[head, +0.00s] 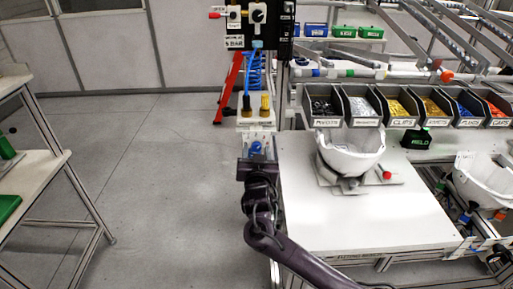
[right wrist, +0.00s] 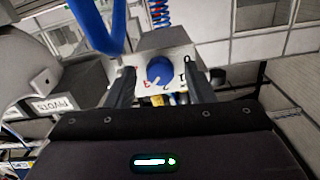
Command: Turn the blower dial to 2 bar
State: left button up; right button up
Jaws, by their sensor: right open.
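The blower dial is a round blue knob (right wrist: 159,72) on a pale plate (right wrist: 178,58) with small marks around it. In the head view the blue dial (head: 256,147) shows just beyond my right gripper (head: 257,161). In the right wrist view my right gripper (right wrist: 158,80) is open, with one dark finger on each side of the dial. I cannot tell whether the fingers touch it. A white pointer mark shows at the dial's lower left; I cannot read its setting. My left gripper is not in view.
A white helmet shell (head: 350,155) sits on a fixture on the white table (head: 360,222) to the right. Labelled part bins (head: 362,108) stand behind it. A blue hose (right wrist: 96,25) crosses the upper left of the wrist view. The floor (head: 160,200) on the left is clear.

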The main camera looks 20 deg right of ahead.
jog(key=shift+w+d, duration=0.15)
jog(key=shift+w, duration=0.3)
jog(key=c, duration=1)
jog(key=n+p, duration=0.2)
jog(key=n, duration=0.2)
jog(key=shift+r+n, duration=0.1)
jog(key=shift+n, duration=0.3)
jog(key=shift+n+p, duration=0.75)
jog(key=shift+n, duration=1.15)
